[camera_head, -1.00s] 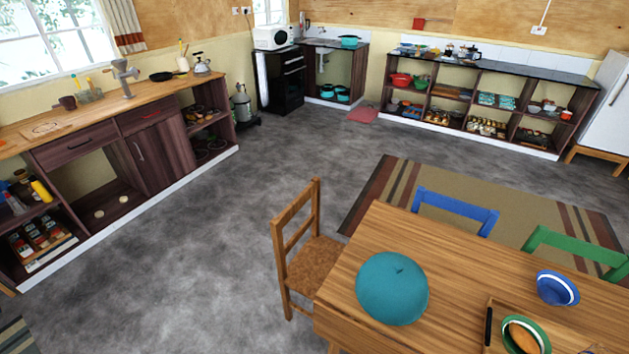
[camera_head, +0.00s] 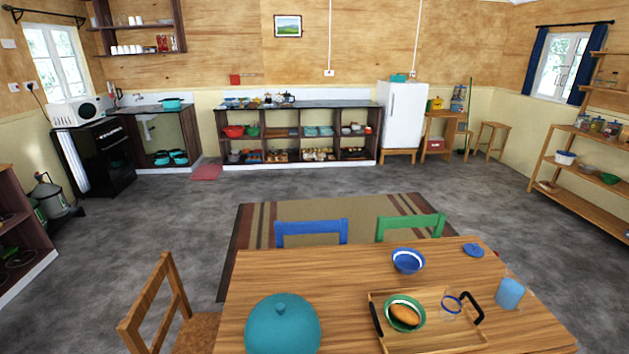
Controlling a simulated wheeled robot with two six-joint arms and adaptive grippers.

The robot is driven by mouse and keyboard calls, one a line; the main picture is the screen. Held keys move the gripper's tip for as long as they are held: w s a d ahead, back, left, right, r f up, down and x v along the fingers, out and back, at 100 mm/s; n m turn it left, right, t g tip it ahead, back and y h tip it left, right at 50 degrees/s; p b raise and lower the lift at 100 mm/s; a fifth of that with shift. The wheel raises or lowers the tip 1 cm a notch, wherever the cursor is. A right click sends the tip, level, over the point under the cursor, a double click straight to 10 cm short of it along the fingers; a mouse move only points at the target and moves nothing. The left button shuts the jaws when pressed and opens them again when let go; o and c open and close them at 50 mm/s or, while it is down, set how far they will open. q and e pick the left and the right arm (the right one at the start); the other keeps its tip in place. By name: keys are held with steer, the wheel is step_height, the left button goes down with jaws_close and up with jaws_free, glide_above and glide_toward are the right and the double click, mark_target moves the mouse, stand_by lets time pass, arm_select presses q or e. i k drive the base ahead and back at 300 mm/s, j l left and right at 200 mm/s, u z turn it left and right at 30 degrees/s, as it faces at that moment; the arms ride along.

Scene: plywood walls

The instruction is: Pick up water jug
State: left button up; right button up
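No thing in view is clearly a water jug. A light blue upright container (camera_head: 509,294) stands at the right side of the wooden dining table (camera_head: 350,275); I cannot tell whether it is the jug. A clear glass with a blue rim (camera_head: 451,307) stands on the wooden tray (camera_head: 430,338), beside a green bowl (camera_head: 417,322) with a bread-like item in it. A large teal lidded pot or dome (camera_head: 282,325) sits at the table's front left. Neither of my grippers shows in the head view.
A blue bowl (camera_head: 408,261) and a blue lid-like disc (camera_head: 473,250) lie on the table. Chairs in wood (camera_head: 165,315), blue (camera_head: 311,230) and green (camera_head: 410,223) stand around it. A shelf unit (camera_head: 295,107) and a white fridge (camera_head: 403,115) line the back wall. Grey floor is open left and right.

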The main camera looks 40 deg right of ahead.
mark_target(516, 281)
steer(key=k+l+z, duration=0.15)
steer(key=z, duration=2.4)
